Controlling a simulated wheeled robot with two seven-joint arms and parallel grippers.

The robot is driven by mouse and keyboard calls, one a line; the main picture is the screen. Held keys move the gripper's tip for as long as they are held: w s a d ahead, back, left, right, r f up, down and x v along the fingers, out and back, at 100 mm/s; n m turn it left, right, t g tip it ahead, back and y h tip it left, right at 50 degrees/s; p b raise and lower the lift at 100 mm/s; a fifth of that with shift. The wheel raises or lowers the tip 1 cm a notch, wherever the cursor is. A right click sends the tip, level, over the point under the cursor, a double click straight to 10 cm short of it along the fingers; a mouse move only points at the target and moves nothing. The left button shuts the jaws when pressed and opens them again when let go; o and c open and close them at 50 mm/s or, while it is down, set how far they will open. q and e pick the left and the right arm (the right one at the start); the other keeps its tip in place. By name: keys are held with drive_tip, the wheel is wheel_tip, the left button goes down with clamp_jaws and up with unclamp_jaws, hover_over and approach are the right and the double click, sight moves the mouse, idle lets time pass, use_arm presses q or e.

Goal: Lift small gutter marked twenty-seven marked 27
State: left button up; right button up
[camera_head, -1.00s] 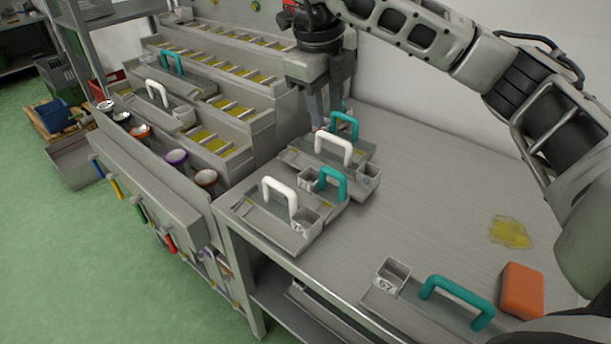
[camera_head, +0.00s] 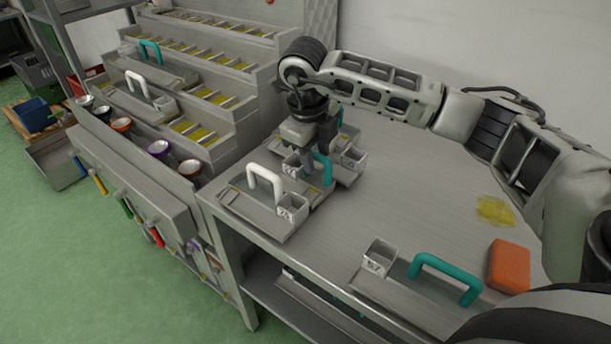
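A small grey gutter with a teal handle (camera_head: 323,170) stands on the steel table behind the front white-handled gutter. The label on its cup (camera_head: 292,168) is small and partly blocked; it may read 27, but I cannot be sure. My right gripper (camera_head: 320,155) points down from above, right at this teal handle. The gripper body and the handle overlap, so I cannot tell whether its fingers are shut on it. The gutter appears to rest on the table. My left gripper is not in view.
A white-handled gutter (camera_head: 265,182) stands close in front, and another cup (camera_head: 352,160) close to the right. A gutter marked 67 with a teal handle (camera_head: 445,275), an orange block (camera_head: 509,266) and a yellow spill (camera_head: 495,211) are at right. Stepped racks stand left. The table's middle is clear.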

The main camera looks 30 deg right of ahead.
drive_tip(key=shift+d+f, duration=0.1)
drive_tip(key=shift+f, duration=0.45)
clamp_jaws()
drive_tip(key=shift+r, duration=0.1)
drive_tip(key=shift+r, duration=0.1)
